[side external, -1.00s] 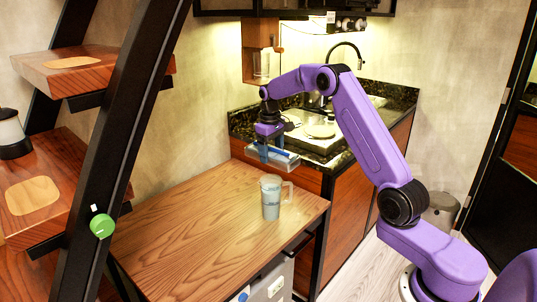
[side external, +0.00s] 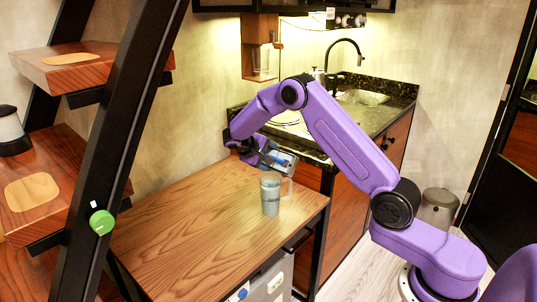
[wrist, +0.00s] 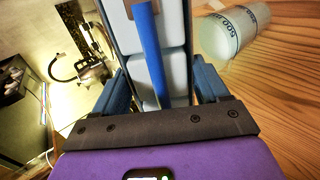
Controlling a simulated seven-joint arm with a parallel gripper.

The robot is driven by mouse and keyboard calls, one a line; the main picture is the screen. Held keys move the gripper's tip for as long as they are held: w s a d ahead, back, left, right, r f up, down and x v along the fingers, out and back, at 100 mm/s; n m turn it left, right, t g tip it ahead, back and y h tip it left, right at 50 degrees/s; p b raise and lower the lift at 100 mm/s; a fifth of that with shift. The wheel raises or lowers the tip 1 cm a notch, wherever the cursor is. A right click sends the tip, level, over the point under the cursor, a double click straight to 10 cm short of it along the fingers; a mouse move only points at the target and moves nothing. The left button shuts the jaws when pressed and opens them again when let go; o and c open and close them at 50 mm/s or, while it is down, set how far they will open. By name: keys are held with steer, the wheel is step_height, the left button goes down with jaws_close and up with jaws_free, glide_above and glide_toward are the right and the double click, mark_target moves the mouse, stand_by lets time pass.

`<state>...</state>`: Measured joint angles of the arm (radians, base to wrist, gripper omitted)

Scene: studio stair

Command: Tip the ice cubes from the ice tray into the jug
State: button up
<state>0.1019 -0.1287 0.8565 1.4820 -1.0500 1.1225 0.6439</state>
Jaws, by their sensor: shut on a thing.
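The jug (side external: 270,198) is a clear measuring cup with a handle and printed marks, standing upright on the wooden table. It also shows in the wrist view (wrist: 235,35), at the upper right. My gripper (side external: 268,156) is shut on the ice tray (side external: 284,159), which is tilted just above and behind the jug's rim. In the wrist view the ice tray (wrist: 178,62) lies between my blue fingers, with pale blocks in it and a blue bar along its middle. I cannot tell whether any cubes are in the jug.
The wooden table (side external: 190,230) is otherwise clear. A dark stone counter (side external: 385,105) with a sink and tap stands behind it. A black slanted stair beam (side external: 120,150) with a green knob (side external: 102,222) rises at the left.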

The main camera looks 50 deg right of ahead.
steer(key=h, duration=0.1)
steer(key=f+h, duration=0.1)
steer(key=h, duration=0.2)
steer(key=shift+a+f+h, duration=0.3)
steer(key=shift+f+h, duration=0.05)
steer(key=shift+h, duration=0.05)
steer(key=h, duration=0.6)
steer(key=shift+d+f, duration=0.1)
steer(key=shift+f, duration=0.3)
steer(key=shift+r, duration=0.1)
